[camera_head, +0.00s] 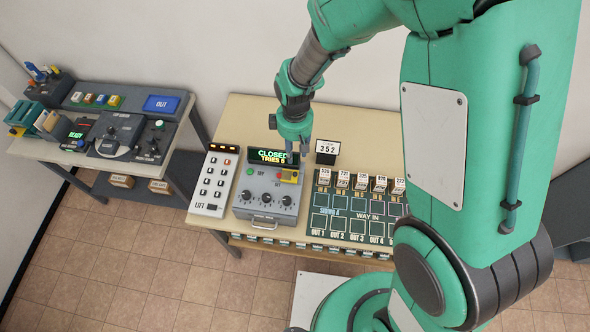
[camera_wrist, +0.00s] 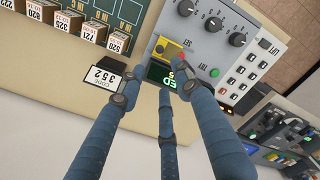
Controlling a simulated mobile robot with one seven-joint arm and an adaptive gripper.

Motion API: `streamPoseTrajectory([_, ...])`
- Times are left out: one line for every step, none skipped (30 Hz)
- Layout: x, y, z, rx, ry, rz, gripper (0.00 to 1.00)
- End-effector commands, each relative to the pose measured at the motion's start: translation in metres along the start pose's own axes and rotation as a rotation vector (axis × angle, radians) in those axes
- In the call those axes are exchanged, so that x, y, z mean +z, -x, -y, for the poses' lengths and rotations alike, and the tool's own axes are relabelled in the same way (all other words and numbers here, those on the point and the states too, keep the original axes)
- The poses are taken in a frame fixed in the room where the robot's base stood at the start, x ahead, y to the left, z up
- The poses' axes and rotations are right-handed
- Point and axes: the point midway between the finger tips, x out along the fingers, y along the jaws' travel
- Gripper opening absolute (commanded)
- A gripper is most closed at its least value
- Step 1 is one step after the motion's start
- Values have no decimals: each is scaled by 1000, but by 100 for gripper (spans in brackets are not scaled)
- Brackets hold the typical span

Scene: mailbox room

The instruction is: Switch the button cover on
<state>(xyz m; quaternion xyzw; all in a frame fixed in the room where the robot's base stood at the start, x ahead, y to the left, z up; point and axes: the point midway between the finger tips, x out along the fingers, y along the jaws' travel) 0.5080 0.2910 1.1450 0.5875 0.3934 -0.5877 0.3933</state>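The grey control box (camera_head: 243,207) stands on the wooden table, with three black knobs, a TRY button and a display reading CLOSED, TRIES 5. A yellow button cover (camera_head: 289,177) sits at its back right corner by the SET label. In the wrist view the yellow cover (camera_wrist: 168,50) is at top centre, with a small red spot beside it. My gripper (camera_head: 294,154) is just above and behind the cover. In the wrist view its blue fingers (camera_wrist: 158,82) are spread apart with nothing between them; one tip is close to the cover. Whether it touches is unclear.
A code card reading 352 (camera_head: 327,150) stands right of the gripper. A dark board (camera_head: 321,199) with small numbered boxes lies farther right, and a white LIFT keypad (camera_head: 213,184) on the left. Another desk (camera_head: 48,152) with devices stands at far left.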

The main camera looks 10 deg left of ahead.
Motion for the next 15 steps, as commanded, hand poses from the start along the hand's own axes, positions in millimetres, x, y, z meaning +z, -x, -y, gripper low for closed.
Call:
streamPoseTrajectory([0, 0, 0, 0, 0, 0, 33])
streamPoseTrajectory([0, 0, 0, 0, 0, 0, 33])
streamPoseTrajectory([0, 0, 0, 0, -1, 0, 33])
streamPoseTrajectory([0, 0, 0, 0, -1, 0, 33])
streamPoseTrajectory([0, 0, 0, 0, -1, 0, 33])
streamPoseTrajectory([0, -1, 0, 0, -1, 0, 33])
streamPoseTrajectory([0, -2, 0, 0, -1, 0, 33])
streamPoseTrajectory([0, -2, 0, 0, -1, 1, 33])
streamPoseTrajectory([0, -4, 0, -1, -1, 1, 33])
streamPoseTrajectory([0, -5, 0, -1, -1, 1, 33])
streamPoseTrajectory([1, -7, 0, -1, -1, 1, 33])
streamPoseTrajectory([1, -9, 0, -1, -1, 1, 33])
streamPoseTrajectory([1, -11, 0, -1, -1, 1, 33])
streamPoseTrajectory([0, -13, 0, -1, -1, 1, 33])
streamPoseTrajectory([1, -17, 0, -1, -1, 1, 33])
